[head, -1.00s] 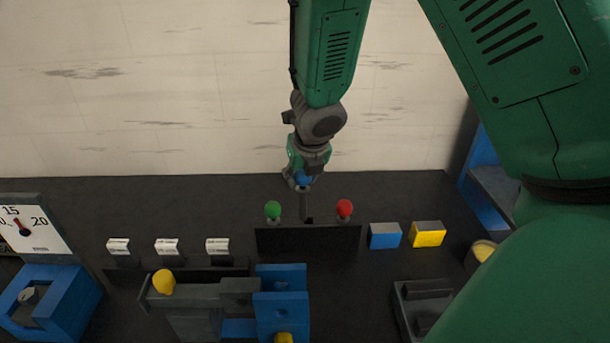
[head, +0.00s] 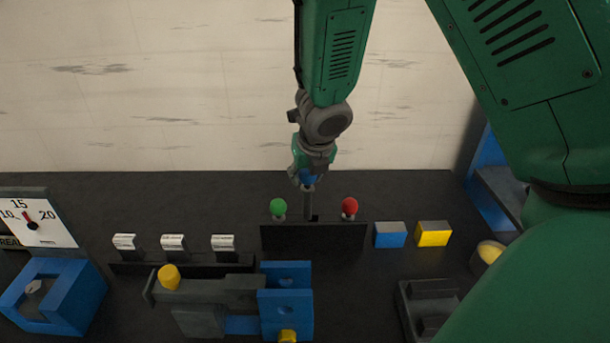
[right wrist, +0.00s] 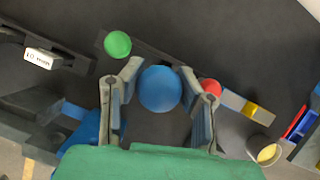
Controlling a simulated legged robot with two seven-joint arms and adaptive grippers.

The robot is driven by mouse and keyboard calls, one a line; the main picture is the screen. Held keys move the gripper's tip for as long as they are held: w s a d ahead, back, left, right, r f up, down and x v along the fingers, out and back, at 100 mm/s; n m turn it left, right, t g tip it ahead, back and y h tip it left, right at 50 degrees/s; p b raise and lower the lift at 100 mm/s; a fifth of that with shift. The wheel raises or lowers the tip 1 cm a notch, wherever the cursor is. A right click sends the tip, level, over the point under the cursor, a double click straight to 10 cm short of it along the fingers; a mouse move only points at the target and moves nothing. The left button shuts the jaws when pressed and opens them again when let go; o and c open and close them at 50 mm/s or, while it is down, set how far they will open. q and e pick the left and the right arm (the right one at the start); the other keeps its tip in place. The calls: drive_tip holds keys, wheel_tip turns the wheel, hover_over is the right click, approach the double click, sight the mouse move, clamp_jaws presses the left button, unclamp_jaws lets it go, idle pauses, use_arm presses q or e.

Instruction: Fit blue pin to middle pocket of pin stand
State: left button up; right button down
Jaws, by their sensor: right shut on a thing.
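The pin stand (head: 313,238) is a dark block on the black bench. A green-headed pin (head: 278,207) stands at its left and a red-headed pin (head: 349,206) at its right. My right gripper (head: 305,181) is shut on the blue pin (head: 307,176), between those two. The blue pin's grey shaft (head: 308,204) points down, roughly upright, its lower end at the stand's middle. I cannot tell whether the tip is inside the pocket. In the right wrist view the blue head (right wrist: 160,90) lies between the two fingers and hides the shaft. My left gripper is not in view.
A blue block (head: 390,235) and a yellow block (head: 433,234) lie right of the stand. Several white-labelled holders (head: 173,243) stand to the left. A grey and blue fixture (head: 287,300) is in front, and a dark tray (head: 430,303) at front right.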

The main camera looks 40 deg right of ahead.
drive_tip(key=shift+d, duration=0.75)
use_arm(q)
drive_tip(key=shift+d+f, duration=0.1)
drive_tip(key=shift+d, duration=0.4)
use_arm(e)
drive_tip(key=shift+d+f, duration=0.7)
drive_tip(key=shift+d, duration=0.15)
drive_tip(key=shift+r, duration=0.1)
